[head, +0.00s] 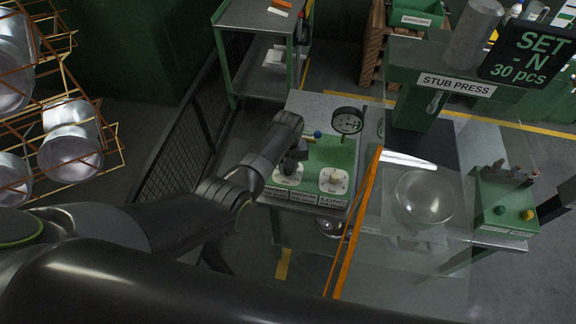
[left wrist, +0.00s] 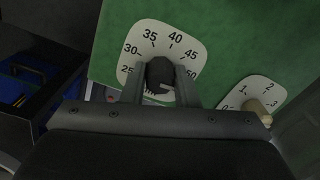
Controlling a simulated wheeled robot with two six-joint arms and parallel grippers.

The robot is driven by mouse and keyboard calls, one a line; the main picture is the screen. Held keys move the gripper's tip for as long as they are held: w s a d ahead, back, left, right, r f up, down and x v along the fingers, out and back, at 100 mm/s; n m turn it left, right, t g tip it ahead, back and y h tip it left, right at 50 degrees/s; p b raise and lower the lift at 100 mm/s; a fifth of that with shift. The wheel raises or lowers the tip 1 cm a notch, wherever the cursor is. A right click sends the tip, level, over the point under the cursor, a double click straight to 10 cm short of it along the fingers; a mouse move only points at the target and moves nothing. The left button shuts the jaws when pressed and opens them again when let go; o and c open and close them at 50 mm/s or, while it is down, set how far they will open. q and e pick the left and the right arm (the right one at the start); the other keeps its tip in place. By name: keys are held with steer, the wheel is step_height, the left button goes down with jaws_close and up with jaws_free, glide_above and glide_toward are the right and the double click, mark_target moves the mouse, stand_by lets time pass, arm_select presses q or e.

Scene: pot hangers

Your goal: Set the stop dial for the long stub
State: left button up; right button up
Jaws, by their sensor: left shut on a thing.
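My left gripper (head: 291,166) points down at the left dial on the green panel (head: 330,153). It is shut on a dark round knob (left wrist: 160,72). The knob sits on a white dial plate (left wrist: 184,44) with a scale showing 25, 30, 35, 40, 45 and 50. I cannot tell which number the knob points at. A second dial (head: 334,181) with a pale knob (left wrist: 257,110) and a scale from 0 to 3 is beside it, untouched. Small labels line the panel's front edge; one reads LONG (head: 332,201).
A round gauge (head: 348,121) stands behind the dials. An orange bar (head: 357,222) and clear panel separate them from the stub press (head: 455,84) and a glassy bowl (head: 425,197).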

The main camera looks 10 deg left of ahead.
arm_select(q)
steer(key=shift+w+r, duration=0.1)
steer(key=o, duration=1)
steer(key=shift+r, duration=0.8)
step_height(320, 180, up, 16)
steer(key=shift+f+b, duration=0.15)
steer(key=shift+b, duration=0.55)
